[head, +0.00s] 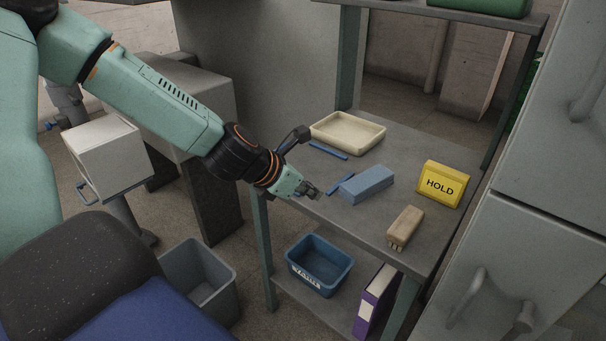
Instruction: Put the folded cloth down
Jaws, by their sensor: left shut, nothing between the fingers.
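A blue, flat-sided slab (367,184), which looks like the folded cloth, lies on the grey table top (385,226). My left gripper (316,195) is at the table's left front edge, just left of the slab and apart from it. Its fingers are shut and hold nothing. My right gripper is not in view.
A cream tray (347,133) stands at the back. Thin blue sticks (328,151) lie near it and beside the slab. A yellow HOLD sign (442,184) and a tan brush (405,228) are to the right. A blue bin (319,265) and purple binder (376,300) are below.

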